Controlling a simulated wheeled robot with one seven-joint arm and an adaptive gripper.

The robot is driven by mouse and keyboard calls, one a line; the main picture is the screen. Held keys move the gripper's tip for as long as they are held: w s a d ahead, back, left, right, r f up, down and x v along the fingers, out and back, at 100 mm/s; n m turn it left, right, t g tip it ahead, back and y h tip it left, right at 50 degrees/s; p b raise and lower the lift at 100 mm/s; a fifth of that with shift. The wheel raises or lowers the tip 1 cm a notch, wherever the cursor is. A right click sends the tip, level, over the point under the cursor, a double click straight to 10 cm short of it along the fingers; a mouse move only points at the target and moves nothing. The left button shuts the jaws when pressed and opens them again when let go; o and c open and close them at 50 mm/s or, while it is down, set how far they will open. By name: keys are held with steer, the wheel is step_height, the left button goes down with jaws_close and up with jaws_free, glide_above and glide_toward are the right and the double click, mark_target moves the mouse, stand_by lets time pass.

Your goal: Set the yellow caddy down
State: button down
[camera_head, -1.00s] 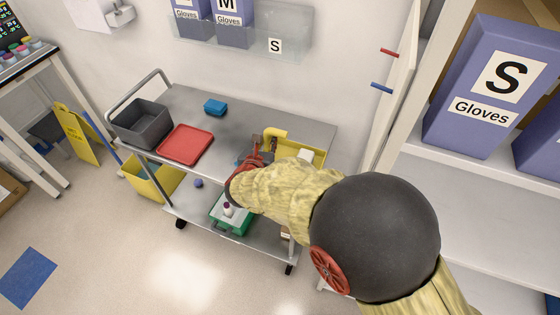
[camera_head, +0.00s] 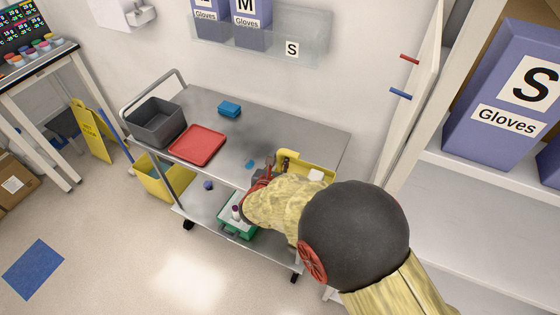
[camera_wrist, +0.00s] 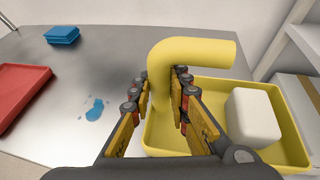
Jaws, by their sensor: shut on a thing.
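The yellow caddy (camera_head: 312,158) is a shallow tray with a bent handle, at the right end of the cart's steel top (camera_head: 240,136). It also shows in the wrist view (camera_wrist: 292,128), with a white block (camera_wrist: 253,117) in its right part. My gripper (camera_wrist: 160,84) is shut on the upright part of the handle (camera_wrist: 200,50), below its bend. In the head view my gripper (camera_head: 262,178) is partly covered by my arm. The caddy looks level and close to the cart top; I cannot tell whether its base touches.
A blue spill (camera_wrist: 95,109) lies left of the caddy. A red tray (camera_head: 197,145), blue block (camera_head: 229,109) and grey bin (camera_head: 157,121) stand farther left on the cart. A green box (camera_head: 236,222) is on the lower shelf. White shelving (camera_head: 470,200) stands at the right.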

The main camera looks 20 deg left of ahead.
steer(key=c, duration=1.7)
jaws_free()
steer(key=shift+f, duration=0.1)
steer(key=shift+s+r+p, duration=0.15)
steer(key=shift+r+p, duration=0.15)
steer(key=shift+p, duration=0.05)
steer(key=p+v, duration=0.1)
steer(key=v, duration=1)
steer(key=shift+s+d, duration=0.1)
steer(key=shift+s, duration=0.25)
